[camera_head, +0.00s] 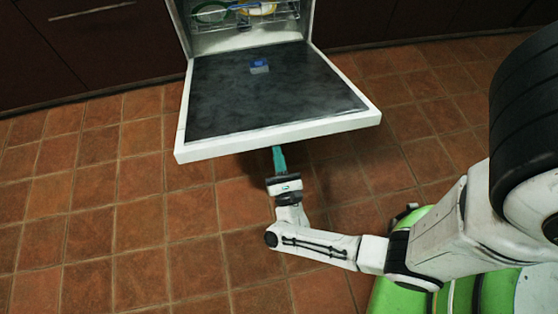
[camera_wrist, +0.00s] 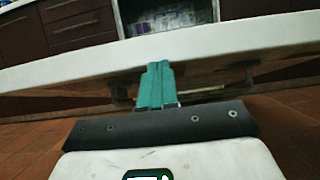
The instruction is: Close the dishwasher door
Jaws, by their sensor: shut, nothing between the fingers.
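The dishwasher door (camera_head: 225,105) is folded down and open, with a dark inner face and a white rim. In the wrist view the door's white edge (camera_wrist: 60,68) spans the picture just beyond the fingers. My gripper (camera_head: 279,155) has teal fingers and is at the door's front edge, low and slightly under it in the head view. In the wrist view the fingers (camera_wrist: 157,72) are together and empty, and their tips overlap the door edge; I cannot tell whether they touch it. The dishwasher interior (camera_head: 245,40) is open behind the door.
A rack (camera_head: 285,18) with a few dishes shows inside the dishwasher. A small blue and white item (camera_head: 259,66) is on the door's inner face. Dark cabinets (camera_head: 95,45) flank the dishwasher. The tiled floor (camera_head: 110,220) is clear in front and at left.

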